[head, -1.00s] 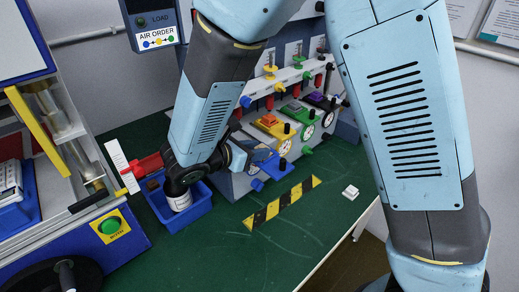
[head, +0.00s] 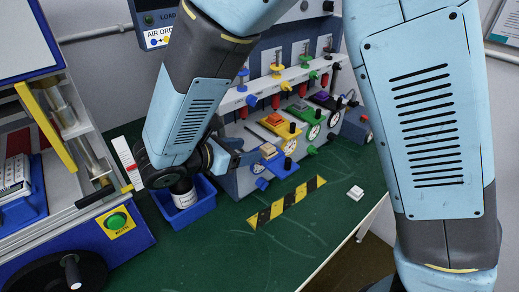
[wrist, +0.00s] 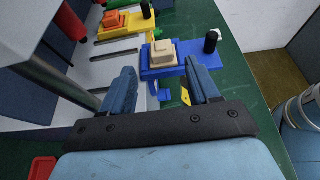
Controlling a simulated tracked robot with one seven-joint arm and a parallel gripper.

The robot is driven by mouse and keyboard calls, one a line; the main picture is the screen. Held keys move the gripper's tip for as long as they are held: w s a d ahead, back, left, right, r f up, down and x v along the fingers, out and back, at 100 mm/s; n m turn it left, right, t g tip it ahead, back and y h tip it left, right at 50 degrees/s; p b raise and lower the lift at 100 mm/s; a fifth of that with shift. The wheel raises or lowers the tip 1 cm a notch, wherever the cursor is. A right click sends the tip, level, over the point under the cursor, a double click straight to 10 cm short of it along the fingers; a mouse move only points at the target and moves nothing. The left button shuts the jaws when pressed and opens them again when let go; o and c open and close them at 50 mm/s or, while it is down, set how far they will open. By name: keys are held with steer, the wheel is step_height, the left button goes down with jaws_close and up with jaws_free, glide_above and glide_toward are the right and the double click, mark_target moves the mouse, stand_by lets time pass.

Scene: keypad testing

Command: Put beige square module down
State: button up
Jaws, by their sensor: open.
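The beige square module (wrist: 163,52) sits on a blue plate (wrist: 170,70) in the wrist view, beside a black knob. In the head view the module (head: 268,150) is small, on the blue plate (head: 278,165) at the front of the row of stations. My gripper (wrist: 160,66) is open, with its two blue fingers apart and the module beyond and between their tips. Nothing shows held in the jaws. In the head view my gripper (head: 230,153) is partly hidden by my arm, just left of the blue plate.
A yellow station (head: 272,132) with an orange block stands behind the blue one, then green and purple stations. A blue bin (head: 192,212) holding a jar is below my wrist. A small white block (head: 355,192) lies right of the striped strip (head: 287,203).

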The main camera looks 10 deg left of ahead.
steer(key=shift+v, duration=2.8)
steer(key=w+d+r+m+g, duration=0.2)
steer(key=d+r+m+g, duration=0.15)
steer(key=d, duration=0.35)
steer(key=w+d+r+m+g+y, duration=0.1)
steer(key=d+r+m+g, duration=0.1)
steer(key=d+m, duration=0.35)
steer(key=w+d+r+m+g, duration=0.2)
steer(key=d+m, duration=0.1)
steer(key=d, duration=0.5)
steer(key=s+d+r+m+t+y, duration=0.1)
steer(key=s+d+r+m+y, duration=0.2)
steer(key=d+m, duration=0.5)
steer(key=s+d+r+m+t+y, duration=0.1)
steer(key=s+d+r+m+y, duration=0.3)
steer(key=d+m, duration=0.4)
steer(key=shift+s+d+r+t+y, duration=0.2)
steer(key=shift+d+t+y, duration=0.2)
steer(key=shift+d, duration=0.85)
steer(key=shift+w, duration=0.1)
steer(key=shift+c, duration=0.4)
